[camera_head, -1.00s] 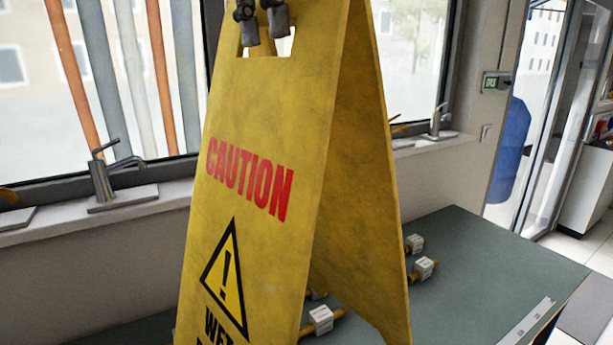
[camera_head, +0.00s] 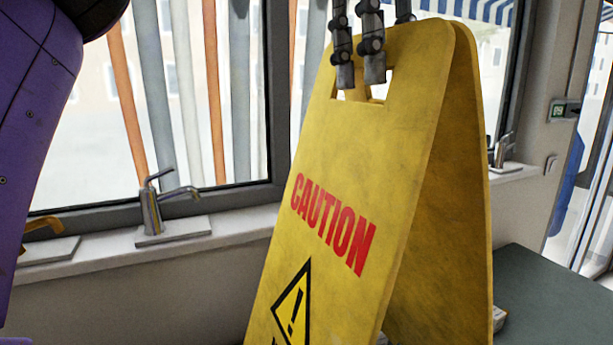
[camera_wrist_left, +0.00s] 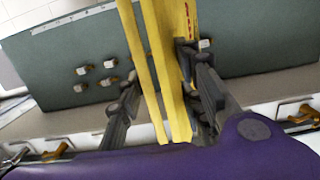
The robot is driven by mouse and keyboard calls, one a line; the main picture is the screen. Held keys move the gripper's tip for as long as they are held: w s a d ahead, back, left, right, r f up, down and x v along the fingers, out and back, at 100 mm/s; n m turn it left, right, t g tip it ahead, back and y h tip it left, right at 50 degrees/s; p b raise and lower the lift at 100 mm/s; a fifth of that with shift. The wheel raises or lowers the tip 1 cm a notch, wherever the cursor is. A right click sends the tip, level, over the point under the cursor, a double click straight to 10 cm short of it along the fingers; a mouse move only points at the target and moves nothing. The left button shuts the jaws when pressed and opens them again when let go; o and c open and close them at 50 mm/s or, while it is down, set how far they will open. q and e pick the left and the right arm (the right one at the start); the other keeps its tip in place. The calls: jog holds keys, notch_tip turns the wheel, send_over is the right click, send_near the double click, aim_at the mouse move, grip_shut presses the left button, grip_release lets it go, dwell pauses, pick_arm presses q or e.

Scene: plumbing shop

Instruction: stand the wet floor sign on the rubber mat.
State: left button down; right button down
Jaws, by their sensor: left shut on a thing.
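The yellow wet floor sign (camera_head: 350,190) stands large in the middle of the head view, folded out in an A-shape and leaning slightly. Red "CAUTION" lettering and part of a warning triangle show; its lower end is cut off by the frame. My left gripper (camera_head: 359,78) is shut on the sign's top edge at the handle cut-out. In the left wrist view the sign (camera_wrist_left: 165,75) shows as yellow panels seen edge-on between the fingers. My right gripper is not in view. The rubber mat is not visible in the current frames.
A green-topped table (camera_head: 540,295) lies behind the sign at lower right; the left wrist view shows several small fittings (camera_wrist_left: 82,87) on it. A window sill with taps (camera_head: 155,210) runs behind. A glass door (camera_head: 597,200) is at far right.

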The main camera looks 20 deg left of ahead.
pick_arm(q)
jog(key=s+a+f, duration=0.6)
jog(key=a+f, duration=0.2)
jog(key=f, duration=0.3)
jog(key=shift+s+a+f, duration=0.15)
jog(key=shift+s+a, duration=0.05)
dwell(0.4)
jog(key=c, duration=1.2)
grip_release()
jog(key=shift+f, duration=0.1)
jog(key=r, duration=1.1)
jog(key=shift+w+a, duration=0.4)
jog(key=shift+o, duration=0.5)
jog(key=shift+a+r, duration=0.1)
jog(key=shift+r, duration=0.4)
